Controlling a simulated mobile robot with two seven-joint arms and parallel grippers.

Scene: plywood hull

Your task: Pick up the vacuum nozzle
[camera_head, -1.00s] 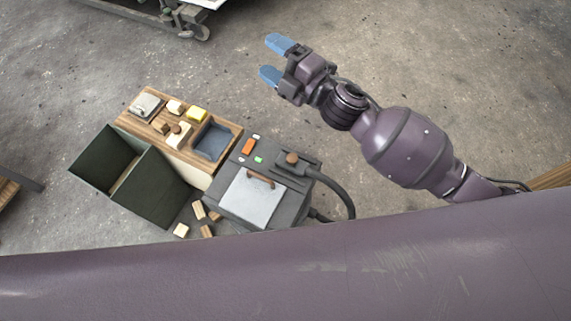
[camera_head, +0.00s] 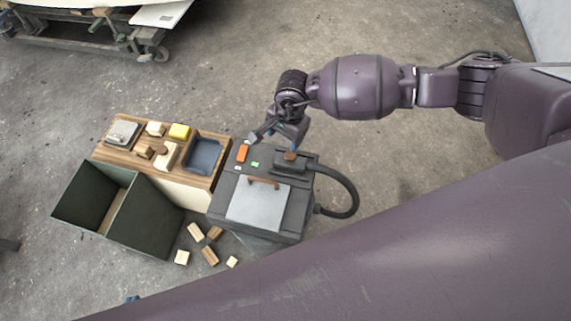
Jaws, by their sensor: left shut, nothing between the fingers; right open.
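The vacuum nozzle (camera_head: 290,165) is a dark block with a brown knob on top. It lies on the upper right of the dark vacuum unit (camera_head: 298,225), and a black hose (camera_head: 352,190) curves from its right end. My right gripper (camera_head: 282,138) is just behind and above the nozzle, pointing down, open. Its fingers are partly hidden by its own wrist, and I cannot tell whether they touch the nozzle. Only a small blue tip of my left gripper (camera_head: 132,299) shows at the bottom left; the rest is hidden behind a large purple link of mine.
Left of the vacuum is a wooden bench (camera_head: 125,158) with small blocks and a dark tray (camera_head: 203,154). A green open bin (camera_head: 148,215) stands before it. Several wood blocks (camera_head: 196,233) lie on the floor. A wheeled cart (camera_head: 85,35) is at upper left.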

